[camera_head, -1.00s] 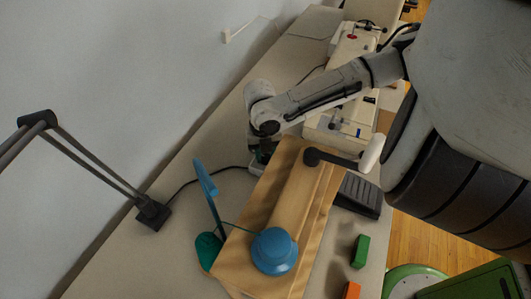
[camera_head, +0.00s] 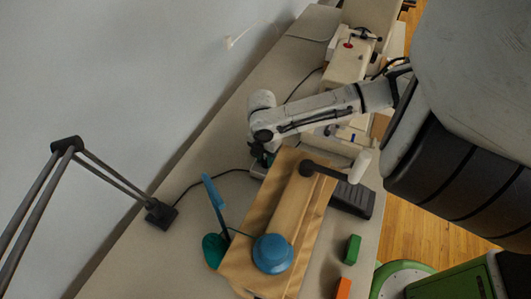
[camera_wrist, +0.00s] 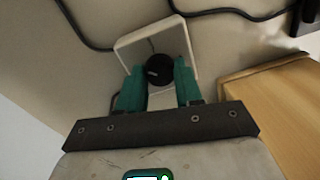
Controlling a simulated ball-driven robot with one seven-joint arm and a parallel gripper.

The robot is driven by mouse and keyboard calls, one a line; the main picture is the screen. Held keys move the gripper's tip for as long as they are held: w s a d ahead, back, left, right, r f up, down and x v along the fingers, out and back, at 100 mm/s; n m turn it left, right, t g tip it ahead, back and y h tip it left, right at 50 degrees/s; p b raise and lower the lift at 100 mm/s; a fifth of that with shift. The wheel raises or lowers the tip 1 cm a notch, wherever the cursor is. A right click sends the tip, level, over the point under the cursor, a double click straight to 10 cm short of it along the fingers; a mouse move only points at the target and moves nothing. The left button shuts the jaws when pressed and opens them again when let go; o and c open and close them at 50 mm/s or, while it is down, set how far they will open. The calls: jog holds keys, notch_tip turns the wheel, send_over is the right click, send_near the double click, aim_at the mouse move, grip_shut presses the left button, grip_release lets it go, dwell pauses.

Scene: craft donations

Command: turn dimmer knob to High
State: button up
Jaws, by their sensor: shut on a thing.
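The dimmer knob (camera_wrist: 158,69) is a round black knob on a square white plate (camera_wrist: 131,43) in the wrist view. A small pale mark shows on the knob's face, but I cannot read any lettering around it. My gripper (camera_wrist: 160,78) has its two teal fingers on either side of the knob, shut on it. The knob itself is hidden there by my arm and gripper.
A wooden box (camera_head: 308,213) with a crank handle and a blue round piece stands close to my gripper; its edge shows in the wrist view (camera_wrist: 270,100). A dark pedal (camera_head: 352,198), a sewing machine (camera_head: 345,66) and a lamp base (camera_head: 160,214) are nearby. Black cables cross the table.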

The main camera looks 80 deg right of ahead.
aim_at(266, 159)
jog(key=m+p, duration=0.4)
jog(key=m, duration=0.2)
jog(key=shift+r+m+p, duration=0.15)
jog(key=shift+m+p, duration=0.15)
jog(key=shift+p, duration=0.1)
jog(key=m+p, duration=0.1)
jog(key=m, duration=0.3)
jog(key=shift+s+m+p, duration=0.1)
jog(key=shift+m+p, duration=0.3)
jog(key=shift+f+t, duration=0.2)
jog(key=shift+t, duration=0.1)
jog(key=o, duration=1)
jog(key=shift+o, duration=0.2)
jog(key=shift+r, duration=0.15)
notch_tip(266, 159, up, 11)
jog(key=b, duration=0.1)
jog(key=shift+d+f, duration=0.2)
jog(key=shift+d, duration=0.1)
